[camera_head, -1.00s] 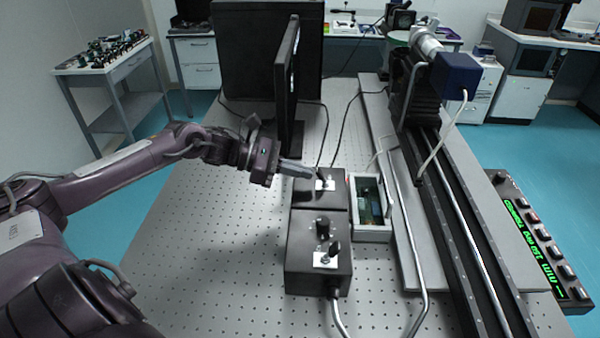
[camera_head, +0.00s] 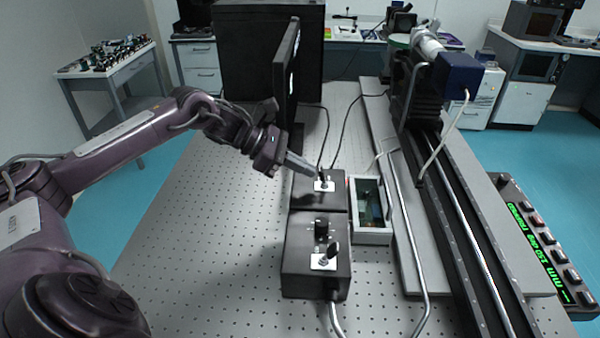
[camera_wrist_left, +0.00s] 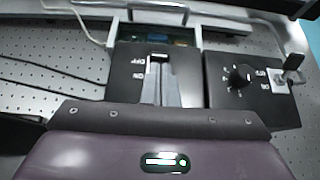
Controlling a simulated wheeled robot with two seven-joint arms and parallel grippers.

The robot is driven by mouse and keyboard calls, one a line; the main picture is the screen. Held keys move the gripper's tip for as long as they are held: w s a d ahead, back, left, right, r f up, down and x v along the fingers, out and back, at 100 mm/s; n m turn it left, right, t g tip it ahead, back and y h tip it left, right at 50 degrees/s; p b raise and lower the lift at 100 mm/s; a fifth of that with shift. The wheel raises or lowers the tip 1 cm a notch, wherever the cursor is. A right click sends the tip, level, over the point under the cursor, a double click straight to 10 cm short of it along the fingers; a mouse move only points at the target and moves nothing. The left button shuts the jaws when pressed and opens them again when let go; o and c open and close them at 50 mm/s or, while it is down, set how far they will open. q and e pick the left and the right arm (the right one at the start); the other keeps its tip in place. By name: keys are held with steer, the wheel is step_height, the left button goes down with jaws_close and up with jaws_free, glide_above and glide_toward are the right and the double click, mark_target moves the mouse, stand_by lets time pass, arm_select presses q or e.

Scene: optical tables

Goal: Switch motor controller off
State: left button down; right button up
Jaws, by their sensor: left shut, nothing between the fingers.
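Two dark control boxes stand end to end on the optical table. The far box (camera_head: 335,203) has one toggle switch (camera_head: 324,184) on a white plate. The near box (camera_head: 300,262) has a black knob (camera_head: 321,229) and a second toggle switch (camera_head: 332,252), its lever standing up. I cannot read which is the motor controller. My left gripper (camera_head: 314,171) is shut and empty, slanting down with its fingertips at the far box's switch. In the left wrist view the fingertips (camera_wrist_left: 160,68) lie beside its OFF and ON labels and partly hide the lever; contact is unclear. My right gripper is out of view.
A monitor (camera_head: 286,75) stands behind the far box. An open-topped grey box (camera_head: 371,238) sits just right of it, and a long rail (camera_head: 470,235) runs further right. Cables lie behind the boxes. The table's left side is clear.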

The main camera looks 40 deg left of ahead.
arm_select(q)
steer(key=shift+w+d+r+g+y+p, duration=0.2)
steer(key=shift+d+r+g+y+p, duration=0.15)
steer(key=shift+r+y+p, duration=0.2)
steer(key=shift+w+d+p, duration=0.1)
steer(key=shift+d+p, duration=0.1)
steer(key=shift+p, duration=0.25)
steer(key=shift+w+d+r, duration=0.1)
steer(key=shift+d+r, duration=0.05)
steer(key=shift+r, duration=0.05)
steer(key=shift+w+d+r, duration=0.1)
steer(key=shift+w+d, duration=0.3)
steer(key=shift+d, duration=0.2)
steer(key=shift+r, duration=0.15)
steer(key=shift+r+p, duration=0.5)
steer(key=shift+r, duration=0.2)
